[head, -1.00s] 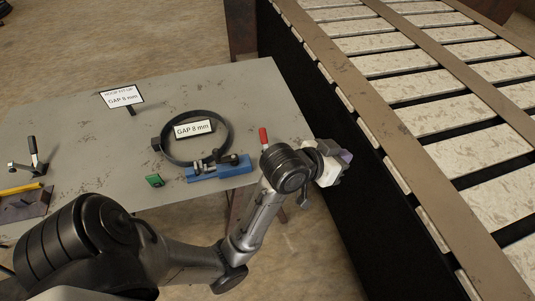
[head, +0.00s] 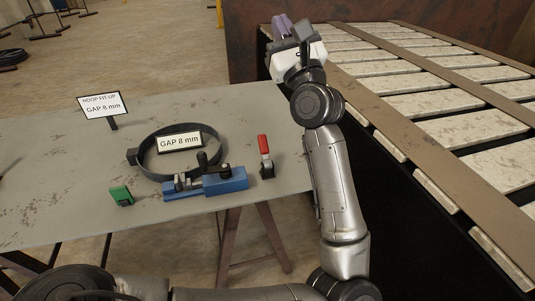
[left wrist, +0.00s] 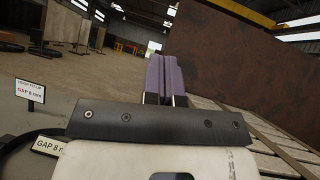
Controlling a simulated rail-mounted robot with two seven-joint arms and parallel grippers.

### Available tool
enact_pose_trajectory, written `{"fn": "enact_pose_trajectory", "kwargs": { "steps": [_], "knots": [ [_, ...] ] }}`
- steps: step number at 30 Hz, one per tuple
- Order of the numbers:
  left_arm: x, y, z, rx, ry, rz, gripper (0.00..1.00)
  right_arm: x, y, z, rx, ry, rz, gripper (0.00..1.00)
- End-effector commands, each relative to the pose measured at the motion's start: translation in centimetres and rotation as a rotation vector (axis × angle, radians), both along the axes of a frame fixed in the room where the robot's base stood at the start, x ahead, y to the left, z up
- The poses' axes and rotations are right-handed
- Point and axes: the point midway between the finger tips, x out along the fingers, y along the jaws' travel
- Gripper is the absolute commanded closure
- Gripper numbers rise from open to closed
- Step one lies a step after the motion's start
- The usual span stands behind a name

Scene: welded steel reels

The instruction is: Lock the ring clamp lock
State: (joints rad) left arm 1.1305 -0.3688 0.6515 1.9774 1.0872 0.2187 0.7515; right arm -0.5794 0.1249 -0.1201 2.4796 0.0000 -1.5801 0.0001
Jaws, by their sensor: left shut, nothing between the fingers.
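A black hoop (head: 205,134) lies on the grey table, with a "GAP 8 mm" label (head: 179,142) inside it; the hoop and label also show partly in the left wrist view. A blue clamp block (head: 225,181) with black and grey metal parts sits at the hoop's front edge. A black lever (head: 204,163) rises from it. A red-handled clamp (head: 264,150) stands upright on the table to the right of the block. My left gripper (head: 283,27) is shut and empty, up beyond the table's back right corner, well away from the clamps. Its purple fingers (left wrist: 164,77) are together in the left wrist view.
A "HOOP FIT-UP GAP 8 mm" sign (head: 102,105) stands at the table's back left. A small green piece (head: 121,196) lies left of the block. A slatted conveyor (head: 420,105) and a rusty wall (head: 375,48) bound the right and back. The table's left part is largely clear.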

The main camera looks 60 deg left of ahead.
Motion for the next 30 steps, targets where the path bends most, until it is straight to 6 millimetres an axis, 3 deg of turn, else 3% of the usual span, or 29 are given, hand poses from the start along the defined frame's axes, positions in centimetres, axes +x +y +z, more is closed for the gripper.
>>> {"fn": "enact_pose_trajectory", "kwargs": {
  "steps": [3,6,12,15,24,30],
  "knots": [
    [0.3,2.5,-5.4,-0.309,-0.248,-0.074,1.0,0.0,0.0,-0.9,0.001,-0.001,-0.001,0.57],
    [0.9,3.5,-9.9,-0.558,-0.453,-0.104,1.0,0.0,0.1,-1.2,0.003,-0.001,-0.001,0.57],
    [2.1,2.7,-17.7,-0.968,-0.819,-0.062,1.0,0.0,0.2,-1.3,0.006,0.0,-0.004,0.57],
    [2.4,1.6,-20.3,-1.105,-0.966,-0.005,1.0,0.0,0.2,-1.3,0.008,-0.001,-0.005,0.57],
    [2.6,-0.6,-23.8,-1.271,-1.206,0.132,1.0,0.0,0.2,-1.4,0.008,-0.001,-0.006,0.57],
    [2.5,0.7,-25.5,-1.278,-1.226,0.146,1.0,0.0,0.2,-2.0,0.007,0.0,-0.004,0.57]
  ]
}}
